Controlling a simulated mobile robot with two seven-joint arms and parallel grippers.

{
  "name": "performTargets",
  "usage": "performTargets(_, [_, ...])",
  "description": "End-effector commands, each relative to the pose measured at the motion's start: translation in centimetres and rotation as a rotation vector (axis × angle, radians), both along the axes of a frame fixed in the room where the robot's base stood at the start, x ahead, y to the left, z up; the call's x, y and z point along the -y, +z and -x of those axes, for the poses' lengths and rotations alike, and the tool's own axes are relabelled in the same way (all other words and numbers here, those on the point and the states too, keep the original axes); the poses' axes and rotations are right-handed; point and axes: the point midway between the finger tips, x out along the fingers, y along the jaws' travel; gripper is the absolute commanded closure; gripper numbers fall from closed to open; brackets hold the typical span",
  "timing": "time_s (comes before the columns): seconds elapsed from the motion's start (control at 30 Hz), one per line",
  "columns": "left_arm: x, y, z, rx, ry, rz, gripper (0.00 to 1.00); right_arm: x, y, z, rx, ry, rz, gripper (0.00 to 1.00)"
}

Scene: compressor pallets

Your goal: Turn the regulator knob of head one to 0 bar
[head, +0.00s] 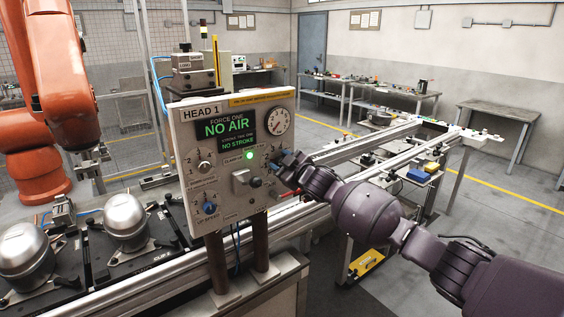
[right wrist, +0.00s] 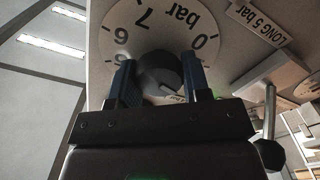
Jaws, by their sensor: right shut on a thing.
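The head one panel (head: 180,135) is a pale upright board marked HEAD 1, and its display (head: 224,128) reads NO AIR and NO STROKE. My right gripper (head: 278,159) is at the panel's right side, below the round gauge (head: 278,121). In the right wrist view its two blue fingers are shut on the dark round regulator knob (right wrist: 161,72), one on each side. Around the knob is a white dial (right wrist: 118,28) with 0, bar, 6 and 7 showing upside down. I cannot make out the knob's pointer. My left gripper is not in view.
In the right wrist view a lever with a black ball (right wrist: 268,153) stands beside the gripper. An orange robot arm (head: 62,75) stands at left.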

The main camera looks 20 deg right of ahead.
Motion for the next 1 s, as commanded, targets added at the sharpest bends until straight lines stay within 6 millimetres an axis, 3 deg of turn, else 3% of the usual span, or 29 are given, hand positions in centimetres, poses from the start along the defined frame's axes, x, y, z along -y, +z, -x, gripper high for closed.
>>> performTargets(1.0, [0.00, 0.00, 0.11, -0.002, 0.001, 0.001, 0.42, -0.12, -0.45, 0.07, 0.320, 0.000, 0.888, 0.80])
